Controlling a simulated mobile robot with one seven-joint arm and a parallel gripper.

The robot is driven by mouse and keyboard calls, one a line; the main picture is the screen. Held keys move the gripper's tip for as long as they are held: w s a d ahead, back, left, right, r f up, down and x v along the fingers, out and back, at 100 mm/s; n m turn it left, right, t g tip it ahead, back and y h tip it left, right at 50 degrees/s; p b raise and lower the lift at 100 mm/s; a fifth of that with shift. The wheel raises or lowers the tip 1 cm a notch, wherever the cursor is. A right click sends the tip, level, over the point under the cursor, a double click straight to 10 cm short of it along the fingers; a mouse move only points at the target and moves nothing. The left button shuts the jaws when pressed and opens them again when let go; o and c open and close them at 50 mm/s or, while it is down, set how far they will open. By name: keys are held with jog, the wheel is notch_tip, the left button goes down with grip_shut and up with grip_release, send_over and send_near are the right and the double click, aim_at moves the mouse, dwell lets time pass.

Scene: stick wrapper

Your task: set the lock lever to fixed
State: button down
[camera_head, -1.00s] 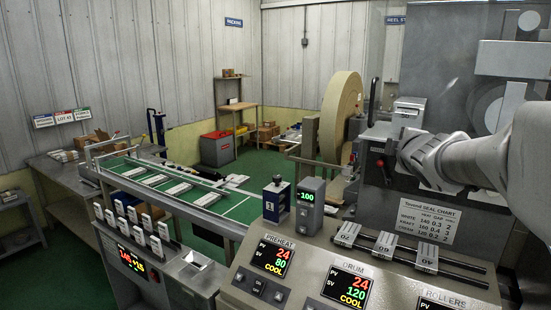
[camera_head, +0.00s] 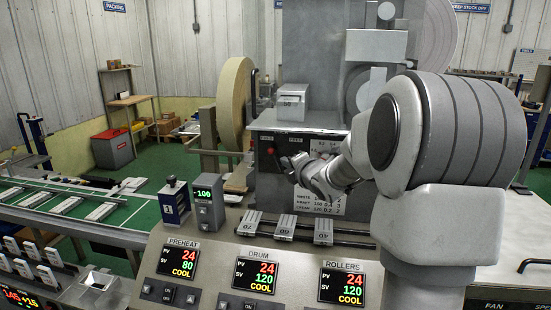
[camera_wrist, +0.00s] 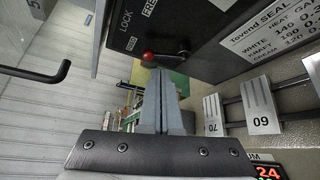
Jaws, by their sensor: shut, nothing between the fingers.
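The lock lever (camera_wrist: 148,56) is a short dark arm with a red tip on a black panel (camera_wrist: 185,25) marked LOCK, with a partly cut-off "FRE" label. The red tip points left in the wrist view. In the head view, the red tip (camera_head: 270,151) shows on the dark panel left of my gripper (camera_head: 296,166). In the wrist view my gripper (camera_wrist: 162,72) is shut and empty, its fingertips just below the lever in the picture. I cannot tell whether they touch it. The FIXED label is not readable.
A seal chart (camera_wrist: 270,32) is beside the panel. Sliding number blocks (camera_wrist: 259,107) sit on rails below it. A black hooked rod (camera_wrist: 40,80) is at left in the wrist view. A control console (camera_head: 215,265) with displays stands in front, and a large paper roll (camera_head: 235,105) behind.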

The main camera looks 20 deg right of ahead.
aim_at(274, 158)
jog(key=shift+p+x, duration=0.7)
jog(key=shift+x, duration=2.85)
jog(key=shift+a, duration=0.1)
jog(key=shift+w+a+n+g+h+b, duration=0.3)
jog(key=shift+w+a+n+g+b, duration=0.4)
jog(key=shift+b, duration=0.7)
jog(key=shift+s+d, duration=0.25)
